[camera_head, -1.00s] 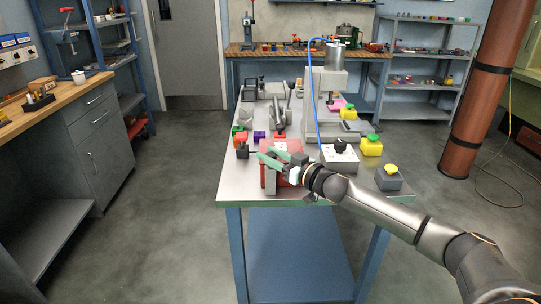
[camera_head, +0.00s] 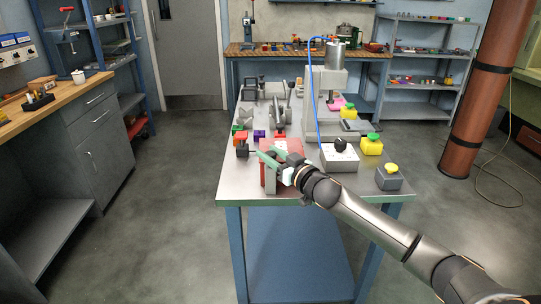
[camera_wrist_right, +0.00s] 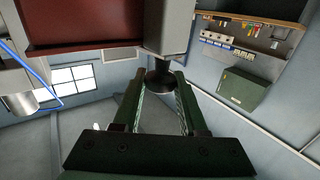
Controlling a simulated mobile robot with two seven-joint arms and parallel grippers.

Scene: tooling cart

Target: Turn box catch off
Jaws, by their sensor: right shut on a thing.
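A red box (camera_head: 295,147) sits at the front of the metal cart top. A grey block (camera_head: 270,181) shows on its front left side. In the right wrist view the red box (camera_wrist_right: 80,28) and the grey block (camera_wrist_right: 167,25) fill the top. A dark round catch knob (camera_wrist_right: 160,80) sticks out under the block. My right gripper (camera_wrist_right: 160,84) has its green fingers on both sides of this knob and is shut on it. In the head view my right gripper (camera_head: 270,157) is over the box and hides part of it. My left gripper is out of view.
A white box with a black knob (camera_head: 339,156), a grey box with a yellow button (camera_head: 389,178) and a yellow container (camera_head: 371,146) stand to the right. A grey press (camera_head: 325,105) with a blue hose stands behind. The cart's front left corner (camera_head: 240,187) is bare.

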